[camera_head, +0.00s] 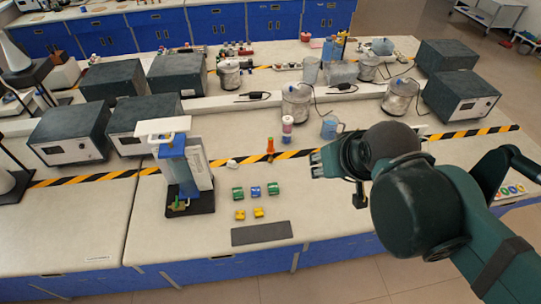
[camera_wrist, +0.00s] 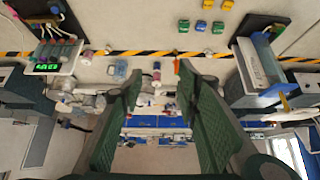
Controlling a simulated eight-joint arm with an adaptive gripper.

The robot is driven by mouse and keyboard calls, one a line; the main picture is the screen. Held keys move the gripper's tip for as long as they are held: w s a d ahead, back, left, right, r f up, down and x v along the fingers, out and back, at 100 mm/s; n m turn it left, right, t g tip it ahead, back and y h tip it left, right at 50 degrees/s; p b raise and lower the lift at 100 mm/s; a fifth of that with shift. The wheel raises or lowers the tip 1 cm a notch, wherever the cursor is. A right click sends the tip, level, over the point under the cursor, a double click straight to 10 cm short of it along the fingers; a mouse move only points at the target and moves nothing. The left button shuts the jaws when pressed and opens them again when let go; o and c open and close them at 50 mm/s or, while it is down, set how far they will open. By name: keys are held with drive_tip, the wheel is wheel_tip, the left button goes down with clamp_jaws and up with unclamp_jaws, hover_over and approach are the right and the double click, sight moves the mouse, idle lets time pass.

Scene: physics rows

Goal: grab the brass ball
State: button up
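I cannot make out a distinct brass ball in either view. A small upright orange-brown piece (camera_head: 270,147) stands by the striped tape near the middle of the bench. It also shows in the wrist view (camera_wrist: 177,66), near the tip of one finger. A small brass-coloured part (camera_head: 180,205) sits at the foot of the blue-and-white stand (camera_head: 176,170). My gripper (camera_head: 316,165) is above the bench, right of the orange-brown piece. In the wrist view my gripper (camera_wrist: 158,80) has its two green fingers apart with nothing held between them.
Green, blue and yellow blocks (camera_head: 255,190) lie in front of the tape, with a dark flat plate (camera_head: 262,233) nearer. A red-and-blue-banded cylinder (camera_head: 287,130) and a blue beaker (camera_head: 330,127) stand behind. Dark boxes (camera_head: 70,134) line the left. The front right bench is mostly clear.

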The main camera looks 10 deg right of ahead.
drive_tip(key=shift+w, duration=0.1)
drive_tip(key=m+g+b, duration=0.1)
drive_tip(key=m+g, duration=0.6)
drive_tip(key=m, duration=1.5)
hover_over(270, 139)
drive_tip(key=f, duration=2.1)
drive_tip(key=shift+s+d+f, duration=0.1)
drive_tip(key=shift+s+f, duration=0.2)
drive_tip(key=shift+f, duration=0.05)
drive_tip(key=shift+w+f, duration=0.25)
drive_tip(key=shift+f, duration=0.25)
drive_tip(key=shift+f, duration=1.3)
